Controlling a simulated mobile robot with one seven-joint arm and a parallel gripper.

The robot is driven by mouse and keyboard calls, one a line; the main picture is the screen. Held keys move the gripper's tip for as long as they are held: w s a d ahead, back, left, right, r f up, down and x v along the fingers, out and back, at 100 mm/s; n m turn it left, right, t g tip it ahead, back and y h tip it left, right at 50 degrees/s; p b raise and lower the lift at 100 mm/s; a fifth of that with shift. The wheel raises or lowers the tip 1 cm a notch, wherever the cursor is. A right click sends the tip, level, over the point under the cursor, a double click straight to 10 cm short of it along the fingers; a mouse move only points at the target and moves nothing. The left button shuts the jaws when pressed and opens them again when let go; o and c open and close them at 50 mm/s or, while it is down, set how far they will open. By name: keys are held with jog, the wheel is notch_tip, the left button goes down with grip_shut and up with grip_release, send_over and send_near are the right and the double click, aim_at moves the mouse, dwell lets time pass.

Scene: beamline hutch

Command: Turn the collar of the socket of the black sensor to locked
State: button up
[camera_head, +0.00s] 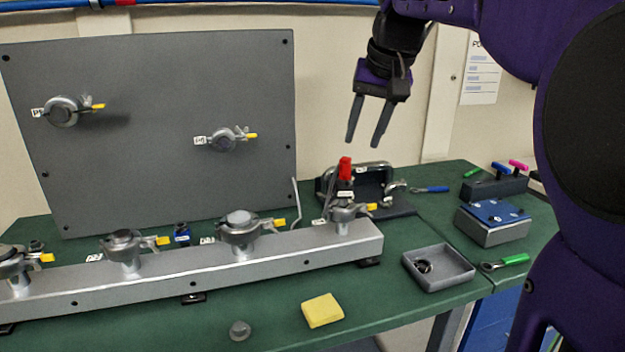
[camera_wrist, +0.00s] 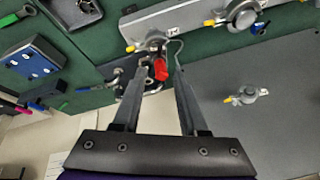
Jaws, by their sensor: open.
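The black sensor (camera_head: 344,187) with a red top stands upright in the socket at the right end of the grey rail. That socket's collar (camera_head: 350,211) is a metal ring with a yellow-tipped lever pointing right. My gripper (camera_head: 362,143) is open and empty, pointing down, above and slightly right of the sensor, apart from it. In the wrist view the sensor's red top (camera_wrist: 161,70) shows between the two open fingers (camera_wrist: 159,58). The collar is small and partly hidden there. I cannot read the labels by the socket.
The grey rail (camera_head: 310,240) bears several similar sockets with yellow-tipped levers. A grey upright panel (camera_head: 180,90) behind carries two more. A black stand with a metal handle (camera_head: 375,178) is close behind the sensor. A grey tray (camera_head: 440,275) and a yellow block (camera_head: 322,310) lie in front.

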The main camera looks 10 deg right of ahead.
aim_at(347, 183)
jog(key=b+x, duration=0.2)
jog(key=x, duration=0.9)
jog(key=shift+w+f, duration=0.2)
jog(key=shift+f, duration=0.15)
jog(key=shift+c, duration=0.2)
grip_shut()
